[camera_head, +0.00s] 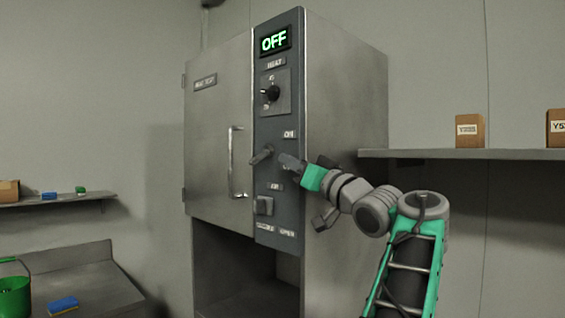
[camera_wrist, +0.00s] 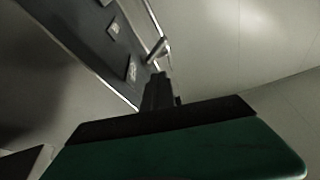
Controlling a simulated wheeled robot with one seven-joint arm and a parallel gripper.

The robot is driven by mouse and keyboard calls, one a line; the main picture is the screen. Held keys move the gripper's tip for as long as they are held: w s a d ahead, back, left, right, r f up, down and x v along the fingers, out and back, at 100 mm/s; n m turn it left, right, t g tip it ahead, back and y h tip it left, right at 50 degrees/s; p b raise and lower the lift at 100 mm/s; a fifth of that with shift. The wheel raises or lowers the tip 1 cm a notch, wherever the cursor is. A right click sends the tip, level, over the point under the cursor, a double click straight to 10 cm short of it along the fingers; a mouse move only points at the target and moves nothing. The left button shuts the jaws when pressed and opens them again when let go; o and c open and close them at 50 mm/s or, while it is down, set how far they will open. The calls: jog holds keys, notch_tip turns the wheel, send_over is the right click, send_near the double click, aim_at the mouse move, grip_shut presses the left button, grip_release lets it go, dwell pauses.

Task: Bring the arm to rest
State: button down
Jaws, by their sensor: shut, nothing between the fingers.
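My gripper (camera_head: 291,163) is at the end of my grey and green arm, in front of the dark control panel of the retort (camera_head: 345,110). It is shut with nothing held. In the head view its fingertips are close to a grey lever (camera_head: 262,156) on the panel; I cannot tell whether they touch. The display (camera_head: 274,40) reads OFF in green. The retort door with its vertical handle (camera_head: 236,162) looks closed.
A shelf (camera_head: 460,154) with cardboard boxes (camera_head: 469,130) is on the right wall, behind my arm. At the left are a small shelf (camera_head: 60,201) with a blue sponge, a counter (camera_head: 85,268) and a green bucket (camera_head: 14,297). Open space lies in front of the door.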

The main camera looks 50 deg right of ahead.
jog(key=shift+s+f, duration=0.25)
jog(key=shift+s, duration=0.45)
jog(key=w+a+f+g+p, duration=0.1)
jog(key=w+a+f+g, duration=0.1)
jog(key=w+a+f, duration=0.5)
jog(key=w+a+f+g, duration=0.25)
jog(key=w+f, duration=0.25)
jog(key=w, duration=0.4)
jog(key=w+a+f+g+y+p, duration=0.1)
jog(key=w+a+f+g+y, duration=0.2)
jog(key=a+f, duration=1.25)
jog(key=s+a+f+n+g+y, duration=0.1)
jog(key=s+a+f+g, duration=0.2)
jog(key=s+a+f, duration=0.4)
jog(key=s+a+f+n+g, duration=0.2)
jog(key=s+a+f+g, duration=0.15)
jog(key=a+f, duration=0.4)
jog(key=s+a+f+n+g+p, duration=0.1)
jog(key=s+a+f+g, duration=0.2)
jog(key=s+f, duration=0.8)
jog(key=shift+s+f+n+g, duration=0.4)
jog(key=shift+f+g, duration=0.1)
jog(key=shift+g, duration=0.1)
